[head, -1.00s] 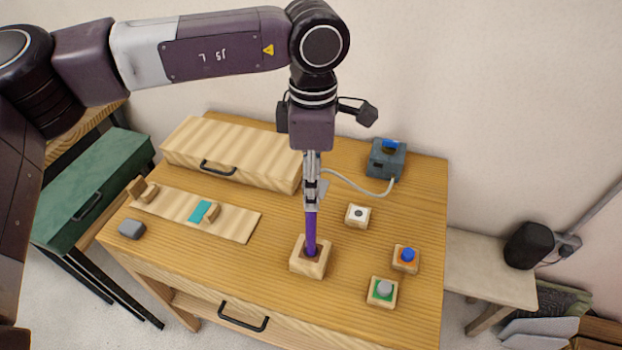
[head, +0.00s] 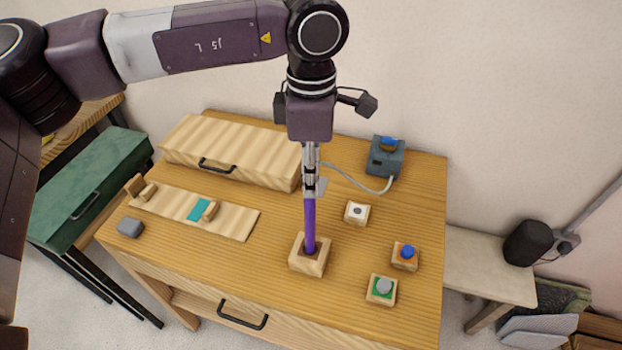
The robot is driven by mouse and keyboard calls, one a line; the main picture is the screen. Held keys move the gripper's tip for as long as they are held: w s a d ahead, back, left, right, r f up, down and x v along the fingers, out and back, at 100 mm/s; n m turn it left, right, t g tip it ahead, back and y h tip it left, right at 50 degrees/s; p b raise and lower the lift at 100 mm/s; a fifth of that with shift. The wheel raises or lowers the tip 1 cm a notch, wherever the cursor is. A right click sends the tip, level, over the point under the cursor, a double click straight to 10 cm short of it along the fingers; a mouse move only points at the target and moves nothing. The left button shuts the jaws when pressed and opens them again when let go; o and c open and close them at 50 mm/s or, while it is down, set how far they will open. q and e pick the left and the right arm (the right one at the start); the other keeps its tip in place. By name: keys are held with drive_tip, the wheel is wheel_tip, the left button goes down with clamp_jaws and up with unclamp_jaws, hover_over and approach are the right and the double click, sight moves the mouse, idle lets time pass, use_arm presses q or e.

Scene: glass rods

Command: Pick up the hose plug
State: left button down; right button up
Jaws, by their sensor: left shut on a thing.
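My left gripper (head: 311,192) points straight down over the middle of the table and is shut on the top of a purple rod (head: 309,222). The rod is upright, and its lower end is inside the hole of a wooden block (head: 308,268). A thin pale hose (head: 362,187) runs from a grey box (head: 386,157) at the back right toward my left gripper. Its near end passes behind the fingers, so I cannot clearly see a plug on it. A small grey piece (head: 321,187) shows just beside the fingertips. My right gripper is out of view.
A wooden case (head: 230,150) with a black handle is at the back left. A slatted board (head: 170,209) and a grey lump (head: 130,228) lie in front of it. Blocks with a white top (head: 357,212), blue button (head: 406,252) and grey button (head: 383,286) stand at right.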

use_arm(q)
wheel_tip(320, 180, up, 10)
drive_tip(key=b, duration=0.2)
drive_tip(key=shift+f+b, duration=0.1)
drive_tip(key=shift+b, duration=0.2)
wheel_tip(320, 180, up, 9)
drive_tip(key=shift+r, duration=0.2)
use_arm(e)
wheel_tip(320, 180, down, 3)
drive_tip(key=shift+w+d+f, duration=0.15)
